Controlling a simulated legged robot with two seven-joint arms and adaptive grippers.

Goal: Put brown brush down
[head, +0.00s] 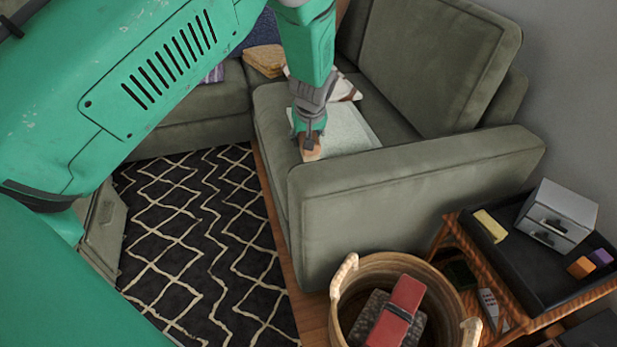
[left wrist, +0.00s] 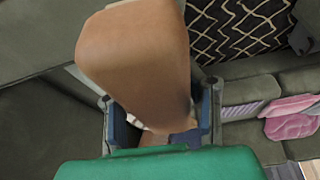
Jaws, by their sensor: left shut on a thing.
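My left gripper (head: 309,138) reaches down over the seat of the green sectional (head: 400,190), just behind its near armrest. It is shut on the brown brush (head: 311,153), whose brown end shows below the fingers. In the left wrist view the brush (left wrist: 140,60) is large and close, and the gripper (left wrist: 160,125) has a blue-grey finger on either side of its narrower part. A pale green flat cloth or pad (head: 350,132) lies on the seat beside the brush. I cannot tell whether the brush touches the seat. My right gripper is not in view.
A wicker basket (head: 343,290) holding a red item (head: 402,300) stands before the armrest. A wooden side table with a black tray (head: 520,275) and small grey drawers (head: 557,215) is at right. A dark patterned rug (head: 200,230) covers the floor. A tan folded item (head: 265,58) lies further back.

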